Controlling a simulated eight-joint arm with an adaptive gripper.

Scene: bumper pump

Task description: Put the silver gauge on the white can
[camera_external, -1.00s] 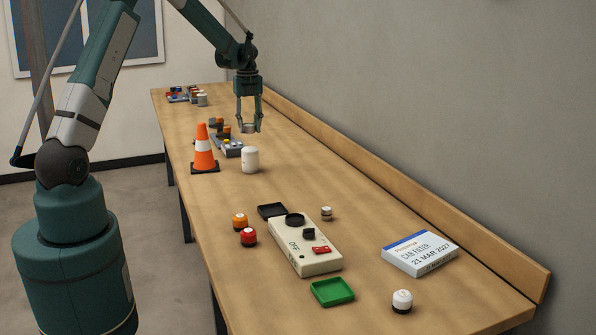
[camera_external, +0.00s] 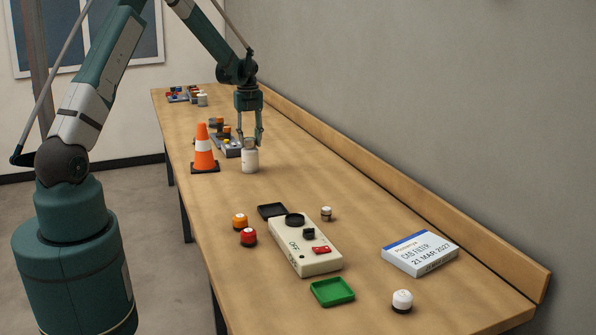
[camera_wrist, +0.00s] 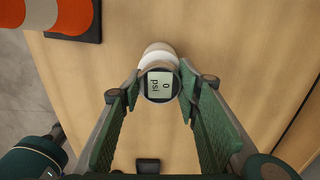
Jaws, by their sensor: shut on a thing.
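The white can (camera_external: 250,162) stands upright on the table beside the orange cone. The silver gauge (camera_wrist: 160,85) has a round face reading "0 psi" in the wrist view. My gripper (camera_external: 250,142) is shut on the gauge, just over the top of the can. In the wrist view my gripper (camera_wrist: 160,92) has a finger on each side of the gauge, and the white can (camera_wrist: 158,55) shows partly behind it. The gauge looks at or very near the can's top; I cannot tell whether they touch.
An orange and white cone (camera_external: 204,150) stands close left of the can. Nearer are a cream control box (camera_external: 305,252), a green tray (camera_external: 332,291), a filter box (camera_external: 420,253) and several small knobs. The table right of the can is clear.

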